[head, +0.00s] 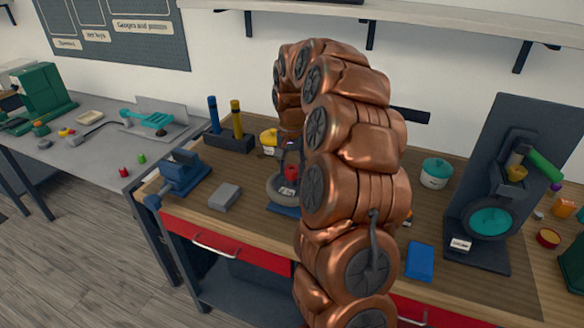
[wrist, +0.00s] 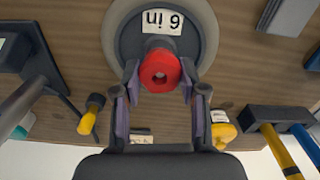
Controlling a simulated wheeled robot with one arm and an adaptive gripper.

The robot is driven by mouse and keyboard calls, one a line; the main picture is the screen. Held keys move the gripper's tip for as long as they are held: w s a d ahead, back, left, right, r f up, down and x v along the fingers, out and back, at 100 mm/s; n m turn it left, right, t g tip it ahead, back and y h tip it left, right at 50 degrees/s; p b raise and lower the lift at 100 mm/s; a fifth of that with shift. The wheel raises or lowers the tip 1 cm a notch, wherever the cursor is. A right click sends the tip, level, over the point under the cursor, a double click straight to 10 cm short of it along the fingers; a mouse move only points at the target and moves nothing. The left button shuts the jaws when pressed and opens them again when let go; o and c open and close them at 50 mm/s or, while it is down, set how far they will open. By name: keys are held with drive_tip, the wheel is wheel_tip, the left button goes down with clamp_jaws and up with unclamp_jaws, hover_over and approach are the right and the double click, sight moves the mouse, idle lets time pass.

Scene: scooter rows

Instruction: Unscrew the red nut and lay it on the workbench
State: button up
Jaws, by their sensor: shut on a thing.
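Behind the nut is a round grey wheel (wrist: 205,30) with a dark hub and a "6 in" label. I cannot tell whether the nut is still on the wheel's stud. In the head view the nut (head: 291,173) is a small red spot under my gripper (head: 291,162), in front of the wheel (head: 275,188). The wooden workbench (head: 240,212) lies below; my arm hides part of it.
A blue vise (head: 183,175) and a grey block (head: 225,196) are to the left. A holder with blue and yellow handles (head: 229,140) and a yellow pot (head: 269,141) stand behind. A teal pot (head: 436,172), blue block (head: 420,260) and dark stand (head: 505,150) are right. Bare wood lies front left.

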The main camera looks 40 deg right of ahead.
sight(292, 171)
drive_tip(key=n, duration=0.6)
drive_tip(key=shift+p, duration=0.35)
drive_tip(key=n+p, duration=0.1)
drive_tip(key=n, duration=0.4)
drive_tip(key=shift+f, duration=0.1)
drive_tip(key=o, duration=1.2)
wheel_tip(292, 171, up, 12)
drive_tip(key=shift+r, duration=0.1)
